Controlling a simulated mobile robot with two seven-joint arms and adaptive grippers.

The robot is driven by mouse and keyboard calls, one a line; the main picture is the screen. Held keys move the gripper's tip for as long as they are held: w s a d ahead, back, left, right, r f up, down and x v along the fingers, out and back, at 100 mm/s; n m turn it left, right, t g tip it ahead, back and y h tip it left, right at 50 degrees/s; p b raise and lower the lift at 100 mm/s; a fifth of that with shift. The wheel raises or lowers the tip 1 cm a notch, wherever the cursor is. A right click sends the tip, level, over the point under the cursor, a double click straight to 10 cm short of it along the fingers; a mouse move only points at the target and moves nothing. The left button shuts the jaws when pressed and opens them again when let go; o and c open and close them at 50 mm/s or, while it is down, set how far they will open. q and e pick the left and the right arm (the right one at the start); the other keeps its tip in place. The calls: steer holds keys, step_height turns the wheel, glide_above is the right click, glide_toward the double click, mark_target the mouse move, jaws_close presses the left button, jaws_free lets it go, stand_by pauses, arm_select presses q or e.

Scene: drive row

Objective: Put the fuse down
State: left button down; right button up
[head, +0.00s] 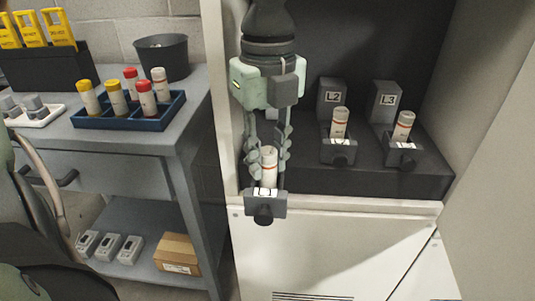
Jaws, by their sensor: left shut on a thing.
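My left gripper (268,152) reaches down from the top of the view. It is shut on a pale fuse (268,166) with a thin red band, held upright. The fuse's lower end is at a dark grey holder (265,204) with a black knob, at the front edge of the cabinet shelf. I cannot tell whether the fuse is seated in it. Two similar fuses stand in the holders by the L2 (340,123) and L3 (404,126) blocks. My right gripper is not in view.
On the left bench, a blue tray (113,122) holds several red, yellow and pale-capped fuses. A dark bin (163,57) and yellow tags (57,28) stand behind. A cardboard box (177,254) sits on the lower shelf. Cabinet walls flank the dark shelf.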

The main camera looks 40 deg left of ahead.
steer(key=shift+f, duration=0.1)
arm_select(q)
steer(key=shift+f, duration=0.1)
steer(key=c, duration=1.5)
jaws_free()
steer(key=shift+o, duration=1.1)
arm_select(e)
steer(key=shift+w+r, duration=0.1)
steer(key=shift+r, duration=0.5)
